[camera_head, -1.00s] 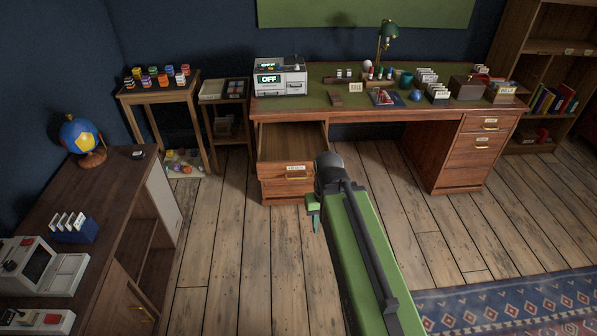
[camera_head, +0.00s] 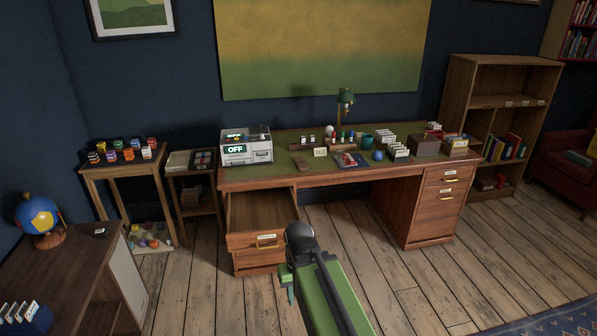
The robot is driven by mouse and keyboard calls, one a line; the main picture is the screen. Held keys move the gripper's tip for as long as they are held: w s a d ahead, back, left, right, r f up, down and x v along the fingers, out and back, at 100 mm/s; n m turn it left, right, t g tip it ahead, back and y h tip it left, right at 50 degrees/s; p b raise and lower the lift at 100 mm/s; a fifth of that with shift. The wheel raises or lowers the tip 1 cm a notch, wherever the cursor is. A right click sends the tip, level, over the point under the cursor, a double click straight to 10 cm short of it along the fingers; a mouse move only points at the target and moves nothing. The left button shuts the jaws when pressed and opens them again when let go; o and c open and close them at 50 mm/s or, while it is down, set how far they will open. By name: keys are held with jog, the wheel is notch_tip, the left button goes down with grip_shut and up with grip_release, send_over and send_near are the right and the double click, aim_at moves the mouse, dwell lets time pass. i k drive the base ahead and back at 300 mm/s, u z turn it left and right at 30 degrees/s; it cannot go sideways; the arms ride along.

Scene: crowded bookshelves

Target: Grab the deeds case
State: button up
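I cannot make out for certain which thing is the deeds case. A small brown box (camera_head: 425,145) stands on the right part of the green-topped desk (camera_head: 300,172), and its label, if any, is too small to read. The desk's upper left drawer (camera_head: 262,212) is pulled open, and its visible inside looks empty. My gripper (camera_head: 288,282) is in front of this drawer, low and a little to its right in the picture. Only part of a finger shows, so its opening is hidden. I see nothing held in it.
A white device reading OFF (camera_head: 246,149) stands on the desk's left end. Card boxes (camera_head: 396,150) and a green lamp (camera_head: 345,100) stand further right. A globe (camera_head: 40,218) is on the left cabinet. A bookshelf (camera_head: 462,85) stands at right. The wooden floor before the desk is clear.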

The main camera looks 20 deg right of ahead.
aim_at(301, 163)
jog(key=u, duration=0.05)
jog(key=i, duration=3)
jog(key=u, duration=0.4)
